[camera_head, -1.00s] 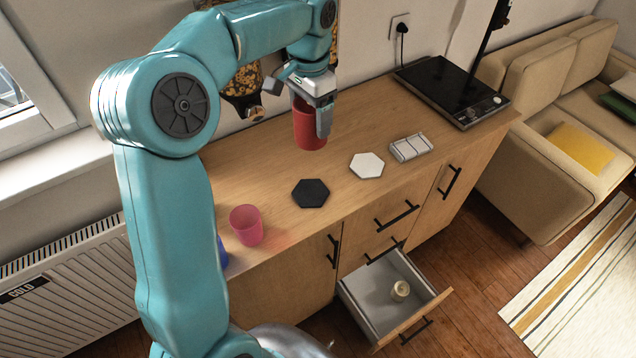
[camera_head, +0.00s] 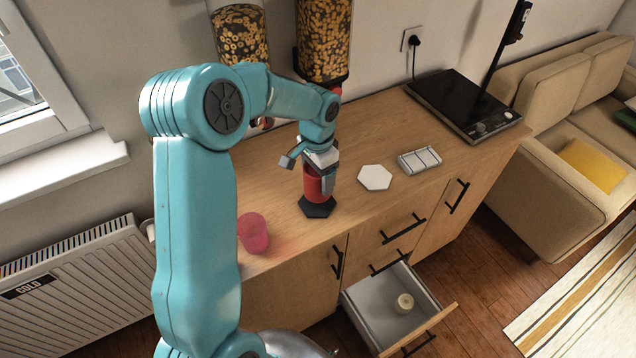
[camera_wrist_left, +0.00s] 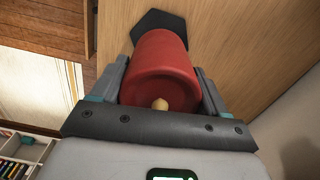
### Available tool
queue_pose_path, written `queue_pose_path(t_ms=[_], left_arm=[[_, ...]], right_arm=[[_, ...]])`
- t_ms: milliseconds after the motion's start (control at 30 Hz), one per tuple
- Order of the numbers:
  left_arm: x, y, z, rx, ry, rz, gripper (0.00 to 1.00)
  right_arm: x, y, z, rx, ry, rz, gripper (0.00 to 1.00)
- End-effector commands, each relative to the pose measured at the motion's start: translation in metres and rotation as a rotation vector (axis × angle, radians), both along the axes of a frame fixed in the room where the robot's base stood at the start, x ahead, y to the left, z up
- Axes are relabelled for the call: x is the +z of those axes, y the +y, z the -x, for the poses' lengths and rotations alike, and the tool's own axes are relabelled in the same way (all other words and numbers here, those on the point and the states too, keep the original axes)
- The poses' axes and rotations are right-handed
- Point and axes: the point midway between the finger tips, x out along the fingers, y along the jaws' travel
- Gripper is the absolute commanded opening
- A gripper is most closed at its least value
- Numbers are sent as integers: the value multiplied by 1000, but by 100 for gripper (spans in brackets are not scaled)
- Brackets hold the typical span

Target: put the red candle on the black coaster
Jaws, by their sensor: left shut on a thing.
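The red candle (camera_head: 313,187) is upright between the fingers of my left gripper (camera_head: 320,178), which is shut on it. The black hexagonal coaster (camera_head: 318,209) lies on the wooden counter directly below the candle. In the head view the candle's lower end meets the coaster's area; I cannot tell for sure whether it touches. In the left wrist view the candle (camera_wrist_left: 161,62) fills the space between the fingers, and part of the black coaster (camera_wrist_left: 158,21) shows beyond it. My right gripper is not in view.
A white hexagonal coaster (camera_head: 375,177) and a white sectioned tray (camera_head: 419,160) lie right of the candle. A pink cup (camera_head: 253,233) stands near the front left. An open drawer (camera_head: 374,308) holds a pale candle-like item (camera_head: 404,303). Cereal dispensers (camera_head: 324,40) hang behind.

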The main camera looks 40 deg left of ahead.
Motion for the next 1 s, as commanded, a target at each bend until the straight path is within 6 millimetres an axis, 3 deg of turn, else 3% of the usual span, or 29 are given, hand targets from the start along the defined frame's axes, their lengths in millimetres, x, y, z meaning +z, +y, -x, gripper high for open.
queue_pose_path(t_ms=[200, 600, 633, 700, 1000], left_arm=[[-34, 0, -1, 1, 3, 1, 32], [-42, 0, -1, 0, 1, 0, 32], [-42, 0, -1, 0, 2, 1, 78], [-41, 0, -1, 0, 2, 1, 100], [-35, 0, -1, 0, 2, 1, 100]], right_arm=[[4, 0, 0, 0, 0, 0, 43], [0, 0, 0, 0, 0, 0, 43], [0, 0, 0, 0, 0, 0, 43], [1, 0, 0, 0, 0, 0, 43], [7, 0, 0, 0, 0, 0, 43]])
